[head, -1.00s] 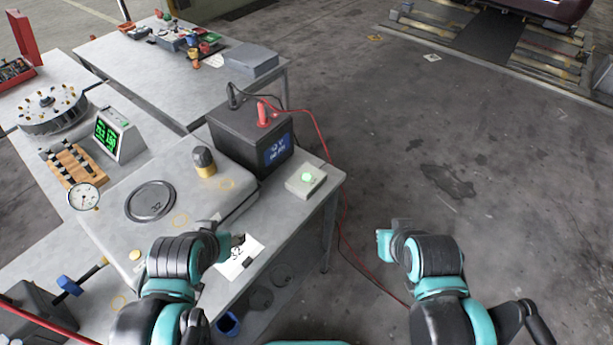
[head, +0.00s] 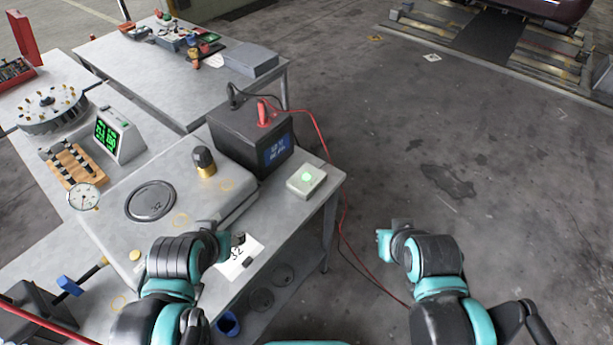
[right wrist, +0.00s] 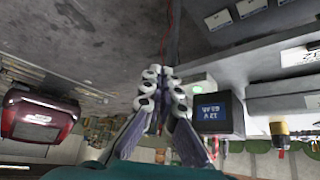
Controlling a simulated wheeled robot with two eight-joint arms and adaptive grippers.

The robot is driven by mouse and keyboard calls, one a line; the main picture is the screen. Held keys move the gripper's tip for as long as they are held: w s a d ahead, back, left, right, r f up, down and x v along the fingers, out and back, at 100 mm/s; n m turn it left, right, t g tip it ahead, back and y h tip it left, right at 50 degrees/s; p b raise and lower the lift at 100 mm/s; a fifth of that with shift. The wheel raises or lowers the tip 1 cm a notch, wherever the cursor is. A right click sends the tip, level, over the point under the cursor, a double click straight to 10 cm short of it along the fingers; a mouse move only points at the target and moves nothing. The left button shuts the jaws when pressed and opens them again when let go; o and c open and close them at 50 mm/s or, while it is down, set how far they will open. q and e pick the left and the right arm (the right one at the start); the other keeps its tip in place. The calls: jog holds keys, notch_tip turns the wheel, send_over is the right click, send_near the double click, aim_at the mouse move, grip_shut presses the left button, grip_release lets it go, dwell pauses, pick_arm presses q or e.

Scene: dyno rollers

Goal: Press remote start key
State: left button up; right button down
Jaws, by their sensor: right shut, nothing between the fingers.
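A small pale box (head: 306,180) with a glowing green round button (head: 308,177) sits near the right corner of the workbench. The green button also shows in the right wrist view (right wrist: 197,87), right of my fingers. My right gripper (head: 383,243) is shut and empty, over the floor to the right of the bench, apart from the box. Its fingers fill the middle of the right wrist view (right wrist: 162,75). My left gripper (head: 230,243) is over the bench's front edge by a white card marked 32 (head: 240,258); its fingertips are too unclear to judge.
A black battery box (head: 245,140) with red and black cables stands behind the pale box. A red cable (head: 338,200) hangs past the bench's right edge. A grey plate unit (head: 165,215) lies left. The floor (head: 430,130) to the right is open.

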dwell(0.3)
jog(key=w+a+n+y+p, duration=0.1)
jog(key=w+a+n+y, duration=0.2)
jog(key=w, duration=0.9)
jog(key=w+a+n+g+y+p, duration=0.1)
jog(key=w+a+n+y, duration=0.3)
jog(key=w+a+n, duration=0.3)
jog(key=w, duration=0.4)
jog(key=shift+w+a+g, duration=0.15)
jog(key=shift+w+g, duration=0.15)
jog(key=shift+w, duration=0.05)
jog(key=b, duration=0.3)
send_over(303, 174)
jog(key=s+d, duration=0.2)
jog(key=d, duration=0.1)
notch_tip(303, 174, down, 7)
jog(key=shift+s+a+r, duration=0.1)
jog(key=shift+a, duration=0.05)
notch_tip(303, 174, down, 3)
jog(key=shift+a+f+b, duration=0.15)
jog(key=shift+f+b, duration=0.05)
jog(key=shift+b, duration=0.55)
jog(key=shift+f, duration=0.4)
